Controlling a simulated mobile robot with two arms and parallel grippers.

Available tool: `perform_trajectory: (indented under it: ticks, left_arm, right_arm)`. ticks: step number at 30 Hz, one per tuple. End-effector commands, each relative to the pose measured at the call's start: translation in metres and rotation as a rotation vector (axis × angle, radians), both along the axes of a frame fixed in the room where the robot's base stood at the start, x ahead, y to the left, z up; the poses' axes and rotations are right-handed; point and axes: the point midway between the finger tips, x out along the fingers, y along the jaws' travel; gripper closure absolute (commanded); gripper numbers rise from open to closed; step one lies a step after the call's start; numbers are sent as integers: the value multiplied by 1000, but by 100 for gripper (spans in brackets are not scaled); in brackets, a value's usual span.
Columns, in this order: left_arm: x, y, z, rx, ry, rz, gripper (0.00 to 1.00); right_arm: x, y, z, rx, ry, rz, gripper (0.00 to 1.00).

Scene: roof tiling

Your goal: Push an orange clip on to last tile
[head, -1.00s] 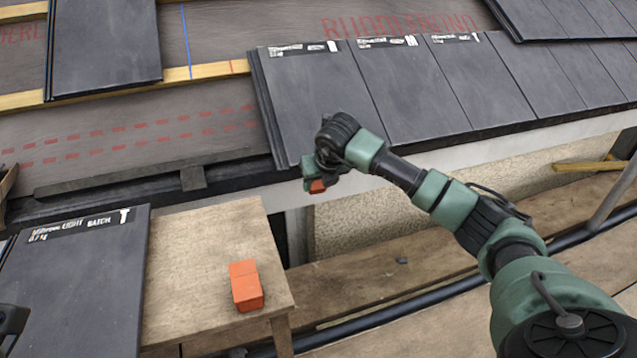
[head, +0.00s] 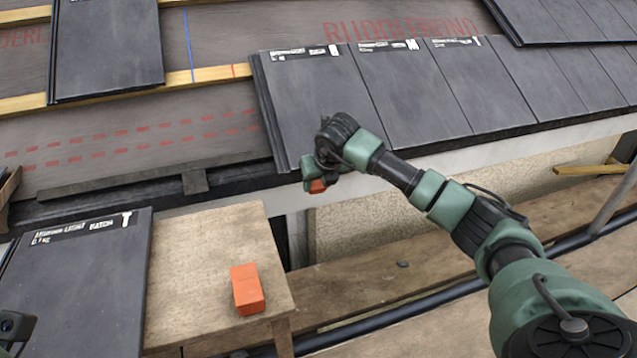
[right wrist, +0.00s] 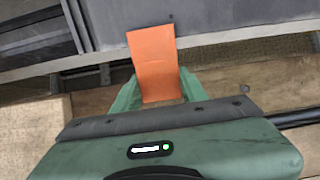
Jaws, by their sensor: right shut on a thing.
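An orange clip (right wrist: 153,62) is held between the fingers of my right gripper (head: 316,184). In the right wrist view its far end overlaps the lower edge of a dark roof tile; I cannot tell whether it touches. In the head view only a small part of the clip (head: 317,187) shows below the gripper. The last tile (head: 315,105) is the leftmost of the laid row, and my right gripper is at its lower edge. My left gripper is not clearly seen; only a dark part of my left arm shows at the lower left edge.
Another tile (head: 105,50) rests on the battens at upper left. Wooden scaffold boards (head: 400,285) run below the eave.

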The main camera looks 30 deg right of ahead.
Motion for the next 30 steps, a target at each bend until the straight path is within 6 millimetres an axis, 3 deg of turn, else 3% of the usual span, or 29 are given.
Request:
perform_trajectory:
  ticks: [30]
  left_arm:
    - [-1,0,1,3,-4,0,64]
  right_arm:
    - [7,-3,7,-2,-10,-3,100]
